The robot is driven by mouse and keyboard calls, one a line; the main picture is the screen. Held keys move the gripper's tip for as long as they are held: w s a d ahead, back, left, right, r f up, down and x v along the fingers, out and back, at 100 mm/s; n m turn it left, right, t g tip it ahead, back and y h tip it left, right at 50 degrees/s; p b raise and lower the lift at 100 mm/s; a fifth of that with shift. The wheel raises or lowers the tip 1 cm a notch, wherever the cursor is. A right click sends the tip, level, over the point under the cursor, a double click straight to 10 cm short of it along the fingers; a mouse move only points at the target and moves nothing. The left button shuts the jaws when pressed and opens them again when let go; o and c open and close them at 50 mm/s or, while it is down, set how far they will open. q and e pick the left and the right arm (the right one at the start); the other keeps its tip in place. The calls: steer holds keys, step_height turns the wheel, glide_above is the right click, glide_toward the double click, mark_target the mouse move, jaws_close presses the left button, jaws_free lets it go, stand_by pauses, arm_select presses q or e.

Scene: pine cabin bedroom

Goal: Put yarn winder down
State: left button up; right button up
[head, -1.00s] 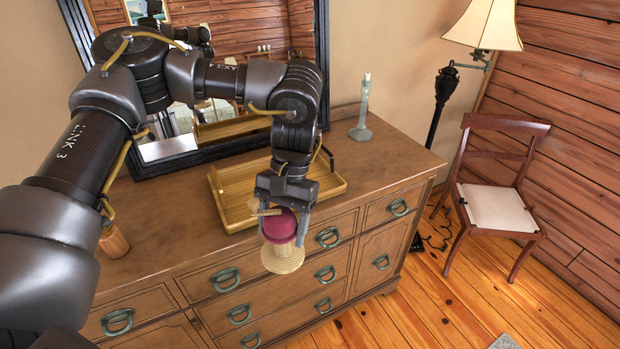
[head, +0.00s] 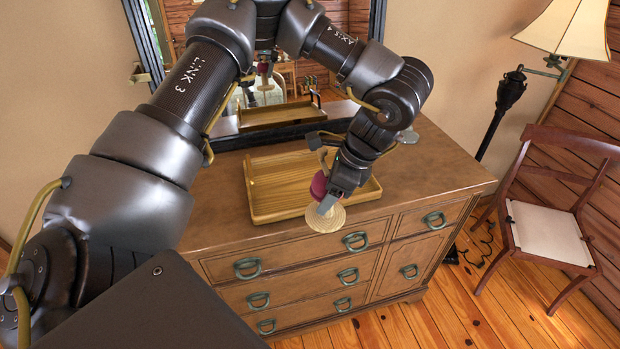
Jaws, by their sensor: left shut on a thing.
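The yarn winder has a round pale wooden base (head: 326,219) and dark red yarn (head: 318,185) above it. My left gripper (head: 328,198) is shut on the yarn winder. It holds the winder at the front right of a shallow wooden tray (head: 262,214) on the dresser. The winder's base overlaps the dresser's front edge in the head view, and I cannot tell whether it touches the top. The gripper hides part of the winder. My right gripper is not in view.
The wooden dresser (head: 438,165) has free top to the right of the tray. A dark-framed mirror (head: 376,30) stands behind. A chair (head: 550,232) and a floor lamp (head: 510,88) stand to the right.

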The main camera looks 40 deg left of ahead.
arm_select(q)
steer(key=a+m+t, duration=0.1)
steer(key=m, duration=0.2)
steer(key=a+r+m+t, duration=0.1)
steer(key=a+m, duration=0.1)
steer(key=m, duration=0.2)
steer(key=a+r+m+t+p, duration=0.1)
steer(key=a+m+t, duration=0.1)
steer(key=m, duration=0.1)
steer(key=shift+w+m, duration=0.3)
steer(key=shift+w, duration=0.1)
steer(key=w+a+r+m+t+h+p, duration=0.1)
steer(key=a+r+m+t+h, duration=0.25)
steer(key=m, duration=0.75)
steer(key=shift+g, duration=0.55)
steer(key=shift+w+a+f+b, duration=0.55)
steer(key=shift+w+a+f, duration=1)
steer(key=shift+w+f, duration=0.6)
steer(key=shift+w+a+f+b, duration=0.5)
steer(key=shift+w+a+f, duration=1.15)
steer(key=shift+f, duration=0.85)
steer(key=shift+w+a+f+b, duration=0.55)
steer(key=shift+w+a+f, duration=0.85)
steer(key=shift+w+f, duration=0.85)
steer(key=shift+s, duration=0.15)
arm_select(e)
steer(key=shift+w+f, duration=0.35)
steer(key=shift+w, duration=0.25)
arm_select(q)
steer(key=shift+f, duration=0.1)
